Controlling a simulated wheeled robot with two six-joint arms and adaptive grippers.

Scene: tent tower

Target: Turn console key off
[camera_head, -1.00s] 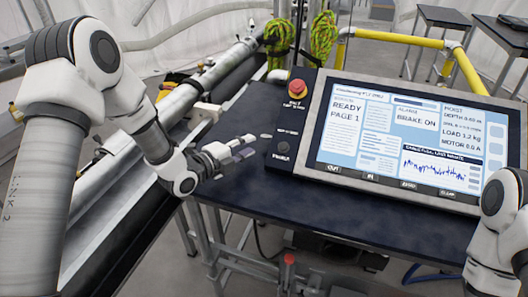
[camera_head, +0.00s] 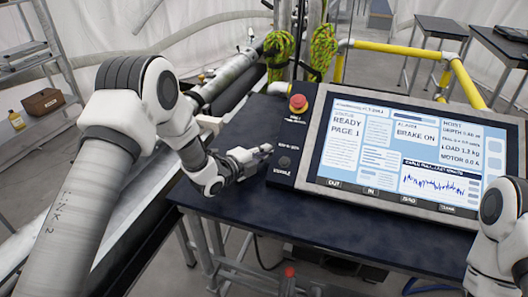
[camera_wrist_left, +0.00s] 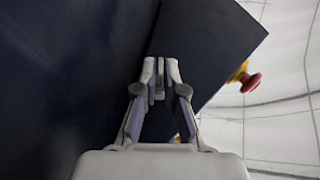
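The console (camera_head: 306,140) stands tilted on a dark table, its screen reading READY and BRAKE ON. Its dark left panel carries a red button (camera_head: 298,103) and a small round dark fitting (camera_head: 284,162). My left gripper (camera_head: 266,150) is at the left edge of this panel. In the left wrist view my left fingers (camera_wrist_left: 160,68) stand close together on either side of a small grey piece (camera_wrist_left: 158,82), likely the key. I cannot tell whether they press on it. In the head view the gripper hides this spot. My right gripper is out of view; its arm shows at the right edge.
The dark table (camera_head: 330,220) is clear in front of the console. Yellow rails (camera_head: 400,40) and hanging ropes (camera_head: 278,50) are behind.

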